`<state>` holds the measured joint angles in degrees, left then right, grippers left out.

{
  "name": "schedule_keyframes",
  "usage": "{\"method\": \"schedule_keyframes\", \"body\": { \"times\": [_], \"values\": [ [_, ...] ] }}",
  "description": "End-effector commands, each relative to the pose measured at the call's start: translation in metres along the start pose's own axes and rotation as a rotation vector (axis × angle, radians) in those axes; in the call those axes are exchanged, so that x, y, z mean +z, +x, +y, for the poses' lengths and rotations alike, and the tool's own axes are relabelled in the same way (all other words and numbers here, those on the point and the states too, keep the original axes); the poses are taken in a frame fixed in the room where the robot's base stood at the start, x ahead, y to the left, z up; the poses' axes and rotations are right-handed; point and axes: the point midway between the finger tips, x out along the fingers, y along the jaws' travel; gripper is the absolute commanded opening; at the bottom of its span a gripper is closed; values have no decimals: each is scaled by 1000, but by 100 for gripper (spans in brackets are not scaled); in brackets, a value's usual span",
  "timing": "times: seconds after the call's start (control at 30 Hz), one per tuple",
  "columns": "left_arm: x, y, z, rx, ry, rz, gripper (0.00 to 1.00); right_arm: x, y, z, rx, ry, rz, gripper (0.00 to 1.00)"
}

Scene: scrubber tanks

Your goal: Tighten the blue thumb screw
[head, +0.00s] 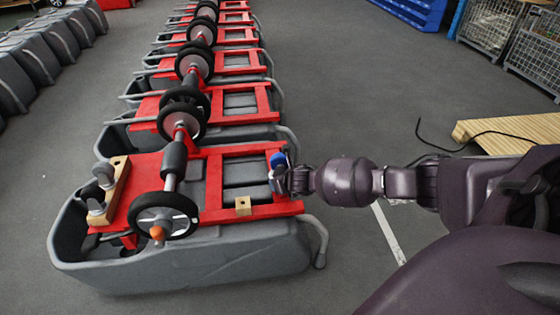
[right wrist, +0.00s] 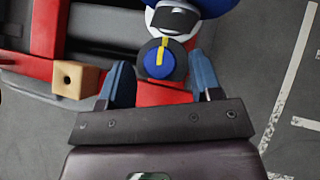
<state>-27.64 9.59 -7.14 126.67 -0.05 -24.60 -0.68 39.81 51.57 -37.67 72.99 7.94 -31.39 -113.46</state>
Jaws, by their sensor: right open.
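The blue thumb screw (right wrist: 151,65) shows in the right wrist view as a round blue cap with a yellow stripe and a dark rim. My right gripper (right wrist: 161,80) is open, with one finger on each side of the screw's near part. I cannot tell whether either finger touches it. In the head view my right gripper (head: 280,178) is at the right edge of the nearest tank's red frame (head: 293,207), beside a blue part (head: 278,159). The screw itself is not clearly distinguishable there. My left gripper is not in view.
A small wooden block (head: 243,206) with a hole sits on the red frame, left of my right gripper. A black wheel (head: 163,215) and a wooden bar with grey knobs (head: 109,189) are further left. A pallet (head: 510,132) lies at right. Grey floor is open between.

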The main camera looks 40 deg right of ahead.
Motion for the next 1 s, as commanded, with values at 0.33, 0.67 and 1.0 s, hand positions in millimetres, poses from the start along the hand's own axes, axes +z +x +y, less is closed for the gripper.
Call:
{"method": "schedule_keyframes", "body": {
  "times": [0.33, 0.67, 1.0],
  "values": [
    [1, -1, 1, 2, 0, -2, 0, 1, 0, 0, 0, 0, -2, 48],
    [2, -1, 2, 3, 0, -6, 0, 1, 0, 0, -1, 1, -1, 9],
    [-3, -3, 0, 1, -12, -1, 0, 4, -1, 2, -63, 64, -4, 9]
  ]
}}
